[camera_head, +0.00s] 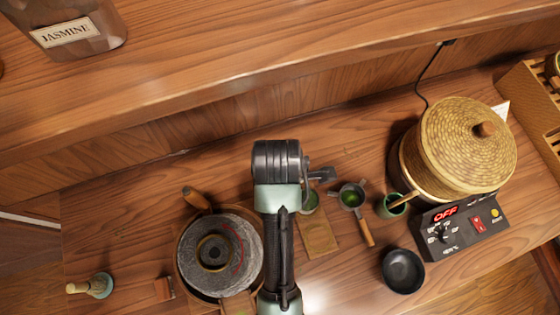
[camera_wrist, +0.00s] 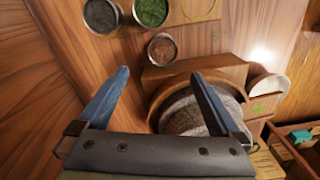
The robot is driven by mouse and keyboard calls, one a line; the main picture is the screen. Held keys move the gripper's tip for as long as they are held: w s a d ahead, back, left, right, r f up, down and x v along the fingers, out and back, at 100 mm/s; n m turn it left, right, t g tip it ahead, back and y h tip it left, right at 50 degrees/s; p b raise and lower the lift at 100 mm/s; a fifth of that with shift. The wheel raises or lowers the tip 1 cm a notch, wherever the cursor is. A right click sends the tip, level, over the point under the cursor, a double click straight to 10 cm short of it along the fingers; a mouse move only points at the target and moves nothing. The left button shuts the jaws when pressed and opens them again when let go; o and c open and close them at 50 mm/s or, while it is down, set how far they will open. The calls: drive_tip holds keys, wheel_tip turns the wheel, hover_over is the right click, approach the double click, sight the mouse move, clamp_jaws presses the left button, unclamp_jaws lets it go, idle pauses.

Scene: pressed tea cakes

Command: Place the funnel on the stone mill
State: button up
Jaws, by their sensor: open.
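The stone mill (camera_head: 240,228) is a grey round stone in a wooden rim at the lower left of the head view. A brass-coloured ring (camera_head: 214,252) lies at its top centre; I cannot tell whether this is the funnel or part of the mill.
A green-filled strainer (camera_head: 351,196), a green cup (camera_head: 392,206), a black bowl (camera_head: 402,271) and a lidded steamer (camera_head: 455,150) stand right. The wrist view shows several small bowls (camera_wrist: 162,48). The raised shelf (camera_head: 200,90) borders the back.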

wheel_tip(320, 180, down, 7)
drive_tip(key=shift+s+f, duration=0.1)
drive_tip(key=shift+f, duration=0.05)
drive_tip(key=shift+s+d+f+p, duration=0.1)
drive_tip(key=shift+f+p, duration=0.3)
drive_tip(key=shift+f, duration=0.9)
drive_tip(key=shift+s+d+f+p, duration=0.1)
drive_tip(key=shift+f+p, duration=0.3)
drive_tip(key=shift+f, duration=0.9)
